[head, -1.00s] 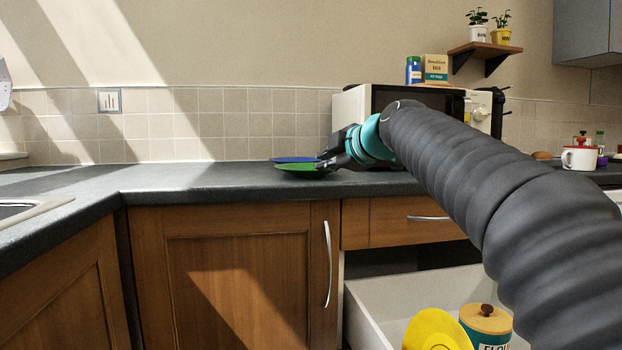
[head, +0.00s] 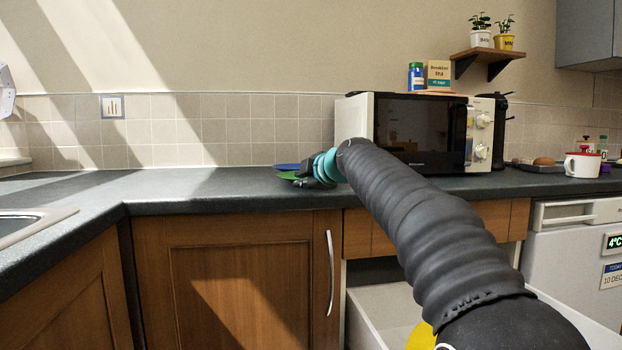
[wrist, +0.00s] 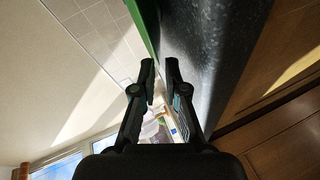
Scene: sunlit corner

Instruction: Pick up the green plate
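The green plate (head: 289,176) is at the back of the dark counter, left of the microwave, in the head view. A blue plate (head: 287,166) is just behind it. My gripper (head: 306,181) is low over the counter at the green plate's right side, partly covering it. In the wrist view the green plate (wrist: 142,22) is a narrow green band at the top. My gripper's fingertips (wrist: 161,68) show a small gap between them, with the green band beyond the left finger. I see nothing held between them.
The microwave (head: 425,135) stands close to the right of my gripper. An open drawer (head: 382,312) with something yellow in it is below the counter. The sink (head: 30,222) is at the left. The counter (head: 190,186) between sink and plates is clear.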

